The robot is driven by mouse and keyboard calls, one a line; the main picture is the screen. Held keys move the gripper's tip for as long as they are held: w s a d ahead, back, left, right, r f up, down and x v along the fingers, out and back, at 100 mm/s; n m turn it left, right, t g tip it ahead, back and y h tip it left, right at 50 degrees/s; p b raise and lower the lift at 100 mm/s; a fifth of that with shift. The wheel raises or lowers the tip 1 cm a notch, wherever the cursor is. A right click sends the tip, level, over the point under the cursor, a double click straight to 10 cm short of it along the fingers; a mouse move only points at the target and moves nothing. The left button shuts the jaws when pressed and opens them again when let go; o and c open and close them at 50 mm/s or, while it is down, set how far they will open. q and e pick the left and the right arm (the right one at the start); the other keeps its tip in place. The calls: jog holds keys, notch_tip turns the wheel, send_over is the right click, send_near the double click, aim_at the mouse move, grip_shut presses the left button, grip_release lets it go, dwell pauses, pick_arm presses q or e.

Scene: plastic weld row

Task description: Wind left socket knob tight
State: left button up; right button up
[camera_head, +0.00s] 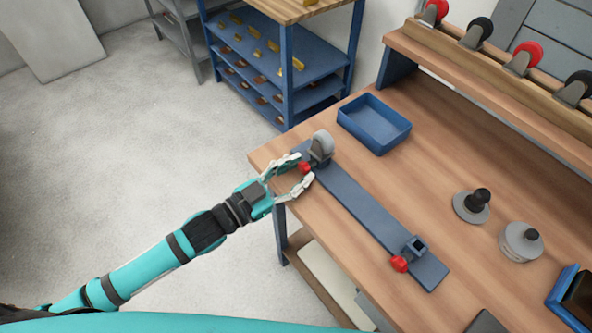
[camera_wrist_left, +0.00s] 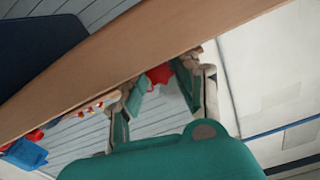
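The left socket's red knob (camera_head: 305,168) sits at the far left end of the blue-grey rail (camera_head: 365,208), and a grey wheel (camera_head: 322,145) stands in that socket. My left gripper (camera_head: 305,170) reaches in from the left, with its two fingers on either side of the knob. In the left wrist view the red knob (camera_wrist_left: 160,73) shows between the spread fingertips (camera_wrist_left: 160,75); contact is not clear. The right socket (camera_head: 415,246) stands empty near the rail's other end, with its own red knob (camera_head: 400,264). My right gripper is out of view.
A blue tray (camera_head: 375,122) lies behind the rail on the wooden table (camera_head: 440,185). Two grey round pieces with black knobs (camera_head: 472,205) (camera_head: 521,241) stand at the right. A shelf with red and black wheels (camera_head: 520,62) runs along the back. A blue rack (camera_head: 285,60) stands beyond.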

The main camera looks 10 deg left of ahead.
pick_arm(q)
grip_shut()
jog(key=shift+r+m+p, duration=0.2)
jog(key=shift+m+p, duration=0.35)
jog(key=shift+m, duration=0.05)
jog(key=shift+m+p, duration=0.4)
jog(key=shift+m, duration=1.1)
jog(key=shift+f+m, duration=0.2)
jog(key=shift+m, duration=0.6)
